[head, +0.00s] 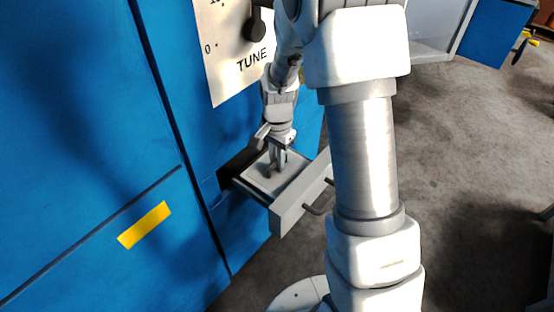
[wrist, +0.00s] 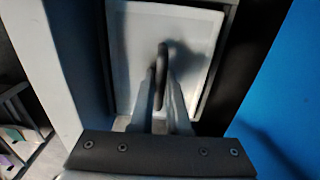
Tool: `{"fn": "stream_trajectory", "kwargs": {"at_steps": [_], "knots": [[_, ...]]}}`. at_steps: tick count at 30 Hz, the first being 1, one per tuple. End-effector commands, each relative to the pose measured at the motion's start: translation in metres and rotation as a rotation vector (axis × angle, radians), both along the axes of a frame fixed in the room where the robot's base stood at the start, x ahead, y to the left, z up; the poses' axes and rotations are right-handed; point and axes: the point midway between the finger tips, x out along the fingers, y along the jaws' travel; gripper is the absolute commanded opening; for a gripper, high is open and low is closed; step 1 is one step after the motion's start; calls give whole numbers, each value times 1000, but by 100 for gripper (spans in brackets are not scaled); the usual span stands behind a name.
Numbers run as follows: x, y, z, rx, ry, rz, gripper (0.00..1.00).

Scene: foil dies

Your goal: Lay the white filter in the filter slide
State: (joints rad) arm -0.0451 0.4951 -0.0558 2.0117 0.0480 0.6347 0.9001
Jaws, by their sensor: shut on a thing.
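The filter slide (head: 289,212) is a grey drawer pulled out of the blue cabinet. The white filter (head: 256,181) is a flat square plate with a raised rim, lying level within the outline of the slide. In the wrist view the filter (wrist: 135,45) has a dark upright loop handle (wrist: 164,52) at its middle. My gripper (head: 277,166) is shut on that handle from above; its fingers (wrist: 160,95) also show in the wrist view. A dark gap shows along the filter's right side. I cannot tell whether the filter touches the slide's floor.
The blue cabinet (head: 90,120) stands left of and behind the slide, with a TUNE dial panel (head: 228,50) above. A dark bar handle (head: 318,202) sticks out from the slide's front. Open grey floor (head: 470,170) lies to the right.

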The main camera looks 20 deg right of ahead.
Motion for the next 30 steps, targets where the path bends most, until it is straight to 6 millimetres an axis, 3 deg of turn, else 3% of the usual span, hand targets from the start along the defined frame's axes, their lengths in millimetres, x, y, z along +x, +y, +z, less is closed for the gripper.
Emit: {"fn": "stream_trajectory", "kwargs": {"at_steps": [2, 3, 8, 19, 30], "knots": [[0, 0, 0, 0, -1, 0, 0], [0, 0, 0, 0, 0, 0, 16], [0, 0, 0, 0, 0, 0, 44], [0, 0, 7, 0, -1, 0, 44], [1, 0, 70, 0, -4, 0, 44]]}}
